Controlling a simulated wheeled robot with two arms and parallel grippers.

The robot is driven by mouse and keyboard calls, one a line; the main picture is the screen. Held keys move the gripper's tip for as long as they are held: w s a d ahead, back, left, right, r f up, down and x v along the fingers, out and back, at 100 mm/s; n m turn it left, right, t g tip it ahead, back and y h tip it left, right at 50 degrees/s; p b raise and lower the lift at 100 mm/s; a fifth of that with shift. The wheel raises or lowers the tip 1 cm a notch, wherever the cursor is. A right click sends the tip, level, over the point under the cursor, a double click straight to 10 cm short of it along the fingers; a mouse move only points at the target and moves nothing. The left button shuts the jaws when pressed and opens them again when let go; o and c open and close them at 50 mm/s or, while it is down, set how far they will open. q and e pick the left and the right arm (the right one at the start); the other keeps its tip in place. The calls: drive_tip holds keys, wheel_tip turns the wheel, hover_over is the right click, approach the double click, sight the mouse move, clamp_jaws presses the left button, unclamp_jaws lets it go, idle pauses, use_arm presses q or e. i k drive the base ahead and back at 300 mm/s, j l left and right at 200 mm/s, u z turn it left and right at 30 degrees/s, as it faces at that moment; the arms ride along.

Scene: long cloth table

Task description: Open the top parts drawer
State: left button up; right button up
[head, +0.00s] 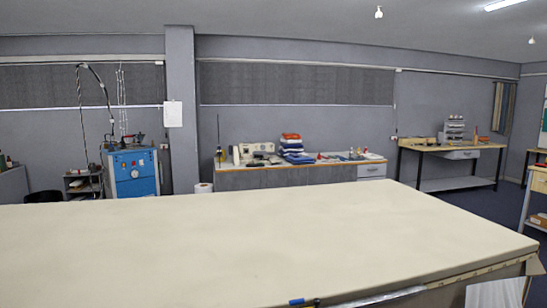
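No gripper of mine shows in the head view. Small drawer fronts show in several places, and I cannot tell which one is the top parts drawer. A small grey stacked unit (455,128), perhaps of parts drawers, stands on the workbench at the back right. A grey drawer (461,155) hangs under that workbench's top and looks shut. Another pale drawer front (372,170) sits under the right end of the sewing bench and looks shut. All are far away and too small to show detail.
A long cream cloth table (250,240) fills the foreground, with a blue-ended item (297,302) at its near edge. The sewing bench (290,178) stands behind it. The workbench (448,148) is beyond the table's right end, with dark open floor (470,212) before it.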

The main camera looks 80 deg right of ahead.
sight(365, 167)
drive_tip(key=z, duration=3.1)
drive_tip(key=i+l+z, duration=0.2)
drive_tip(key=l+z, duration=0.3)
drive_tip(key=l, duration=0.2)
drive_tip(key=i+l+z, duration=0.3)
drive_tip(key=l+z, duration=0.15)
drive_tip(key=l, duration=0.2)
drive_tip(key=i+l+z, duration=0.85)
drive_tip(key=z, duration=0.15)
drive_tip(key=i+l+z, duration=0.25)
drive_tip(key=i+z, duration=0.25)
drive_tip(key=i+u, duration=0.1)
drive_tip(key=i, duration=1.05)
drive_tip(key=i+l+u, duration=0.1)
drive_tip(key=i, duration=1.05)
drive_tip(key=i+u, duration=0.3)
drive_tip(key=i, duration=0.25)
drive_tip(key=i+u, duration=0.25)
drive_tip(key=i, duration=0.25)
drive_tip(key=i+l+u, duration=0.3)
drive_tip(key=i, duration=0.25)
drive_tip(key=i+l+u, duration=0.25)
drive_tip(key=i, duration=0.25)
